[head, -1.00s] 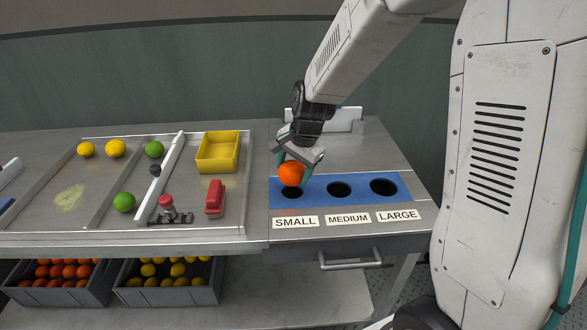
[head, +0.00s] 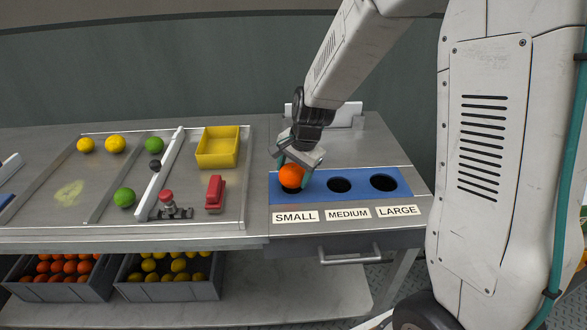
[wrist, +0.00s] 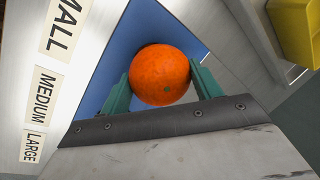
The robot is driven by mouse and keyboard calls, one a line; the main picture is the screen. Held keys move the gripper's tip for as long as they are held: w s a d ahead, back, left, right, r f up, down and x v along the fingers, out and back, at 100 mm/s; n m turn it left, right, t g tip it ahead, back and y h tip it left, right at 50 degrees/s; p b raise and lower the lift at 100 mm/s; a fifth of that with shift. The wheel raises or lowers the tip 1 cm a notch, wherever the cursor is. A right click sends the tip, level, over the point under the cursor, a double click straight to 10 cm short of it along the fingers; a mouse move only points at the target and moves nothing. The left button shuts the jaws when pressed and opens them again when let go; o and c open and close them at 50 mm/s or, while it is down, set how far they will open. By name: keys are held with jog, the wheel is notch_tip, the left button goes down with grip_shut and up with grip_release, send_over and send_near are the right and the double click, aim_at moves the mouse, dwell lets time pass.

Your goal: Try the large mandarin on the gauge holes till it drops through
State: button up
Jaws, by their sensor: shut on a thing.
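The mandarin (head: 291,176) is bright orange and round. My gripper (head: 293,170) is shut on it, with a teal finger on each side; the wrist view also shows the mandarin (wrist: 160,75) between the fingers. It is at the small hole (head: 291,189) of the blue gauge strip (head: 315,187), covering most of that hole. I cannot tell whether it touches the rim. The medium hole (head: 339,185) and large hole (head: 384,183) are dark and empty. Labels SMALL (head: 295,217), MEDIUM (head: 347,214) and LARGE (head: 397,210) lie in front of the holes.
Left of the gauge are a yellow bin (head: 218,147), a red block-like item (head: 215,194) and a red-knobbed device (head: 167,203). Yellow and green fruits (head: 124,197) lie on the steel tray further left. Fruit crates (head: 168,291) stand on the shelf below.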

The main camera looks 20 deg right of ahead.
aim_at(295, 169)
jog(key=shift+f, duration=0.45)
jog(key=o, duration=1.1)
jog(key=shift+o, duration=0.2)
jog(key=v, duration=0.8)
